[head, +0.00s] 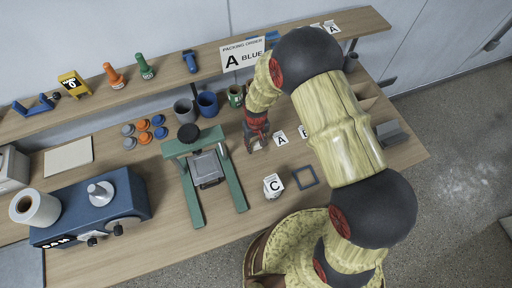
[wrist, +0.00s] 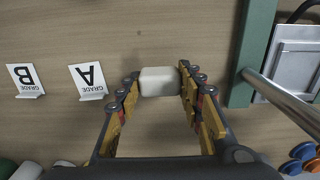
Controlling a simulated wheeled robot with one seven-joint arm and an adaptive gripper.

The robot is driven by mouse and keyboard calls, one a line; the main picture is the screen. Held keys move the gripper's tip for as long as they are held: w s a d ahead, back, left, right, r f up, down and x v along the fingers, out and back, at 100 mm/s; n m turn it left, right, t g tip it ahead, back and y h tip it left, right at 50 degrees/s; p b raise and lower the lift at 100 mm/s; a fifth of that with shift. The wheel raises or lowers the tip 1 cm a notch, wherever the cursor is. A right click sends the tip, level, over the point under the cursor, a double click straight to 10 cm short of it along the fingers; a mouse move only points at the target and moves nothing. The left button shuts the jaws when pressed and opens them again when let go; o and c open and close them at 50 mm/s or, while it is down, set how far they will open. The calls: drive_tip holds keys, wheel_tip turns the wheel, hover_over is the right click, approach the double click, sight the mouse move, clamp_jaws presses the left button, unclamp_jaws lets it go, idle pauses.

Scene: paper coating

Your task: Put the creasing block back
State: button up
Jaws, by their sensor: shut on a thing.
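The creasing block is a small off-white block (wrist: 160,82) with rounded edges, seen in the wrist view. My gripper (wrist: 158,84) is shut on it, with one finger at each side. In the head view my gripper (head: 257,143) is low over the table, right of the green press frame (head: 187,185). The block is mostly hidden there by the fingers. I cannot tell whether it touches the table top.
The grade A card (wrist: 88,80) and grade B card (wrist: 26,80) stand beside my gripper. A blue machine (head: 95,210) stands left; mugs (head: 207,103) stand behind.

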sight(256, 148)
drive_tip(key=shift+f, duration=1.6)
drive_tip(key=shift+s, duration=0.1)
drive_tip(key=shift+f, duration=0.2)
drive_tip(key=o, duration=1)
drive_tip(key=shift+r, duration=0.1)
wheel_tip(256, 148, up, 12)
drive_tip(key=shift+r, duration=0.15)
